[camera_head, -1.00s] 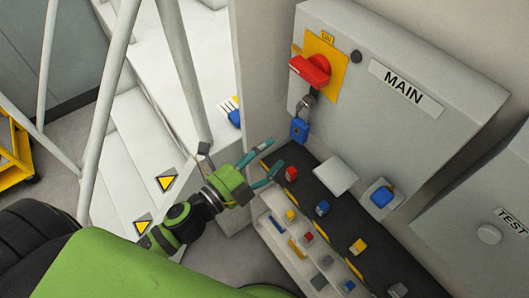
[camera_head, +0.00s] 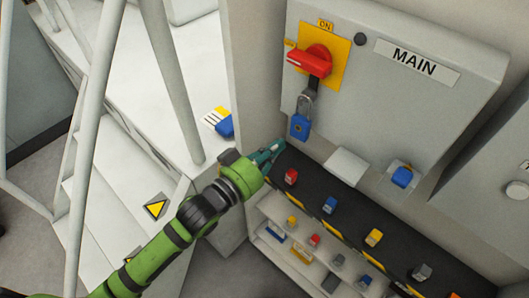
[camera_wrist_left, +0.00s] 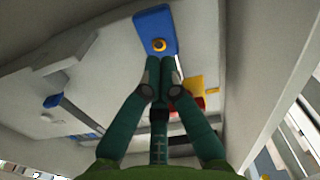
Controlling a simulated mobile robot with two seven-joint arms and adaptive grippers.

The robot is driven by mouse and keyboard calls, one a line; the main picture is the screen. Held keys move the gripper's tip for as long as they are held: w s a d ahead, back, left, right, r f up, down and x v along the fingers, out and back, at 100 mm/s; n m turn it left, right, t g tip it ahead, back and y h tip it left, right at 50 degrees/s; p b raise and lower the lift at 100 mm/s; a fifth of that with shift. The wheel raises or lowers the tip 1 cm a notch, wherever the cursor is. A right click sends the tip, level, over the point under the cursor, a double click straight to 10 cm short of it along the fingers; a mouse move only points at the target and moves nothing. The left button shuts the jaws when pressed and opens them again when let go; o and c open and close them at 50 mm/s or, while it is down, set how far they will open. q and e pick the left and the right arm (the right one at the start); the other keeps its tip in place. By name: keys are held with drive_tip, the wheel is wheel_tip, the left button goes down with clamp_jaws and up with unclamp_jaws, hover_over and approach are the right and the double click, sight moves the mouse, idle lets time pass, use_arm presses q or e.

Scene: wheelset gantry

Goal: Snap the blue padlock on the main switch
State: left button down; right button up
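The blue padlock (camera_head: 300,126) hangs by its grey shackle below the red handle (camera_head: 309,62) of the main switch, on the grey MAIN box. I cannot tell whether the shackle is locked. My left gripper (camera_head: 277,148) is just below and left of the padlock, its teal fingers close together and apparently empty. In the left wrist view the padlock's blue underside (camera_wrist_left: 155,30) with a yellow round spot lies just ahead of the fingertips (camera_wrist_left: 161,68). Contact is not clear. The right gripper is out of view.
A dark shelf (camera_head: 315,177) below holds several coloured padlocks, with a lower tray of more. Another blue item (camera_head: 402,176) sits on a bracket at the box's lower right. White railings (camera_head: 170,85) and steps stand left. The TEST box is at the right edge.

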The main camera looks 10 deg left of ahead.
use_arm(q)
drive_tip(key=b+x, duration=0.1)
drive_tip(key=x, duration=0.3)
drive_tip(key=shift+f, duration=0.1)
drive_tip(key=shift+w+d, duration=0.15)
drive_tip(key=shift+w, duration=0.15)
drive_tip(key=shift+w+d, duration=0.1)
drive_tip(key=shift+w+d+r, duration=0.1)
drive_tip(key=shift+w+r, duration=0.05)
drive_tip(key=shift+r, duration=0.1)
idle(0.3)
drive_tip(key=shift+r, duration=0.1)
drive_tip(key=p, duration=0.2)
approach(290, 134)
drive_tip(key=s+a+r, duration=0.2)
drive_tip(key=s+r, duration=0.1)
drive_tip(key=s, duration=0.3)
drive_tip(key=shift+s+a, duration=0.2)
drive_tip(key=shift+a, duration=0.1)
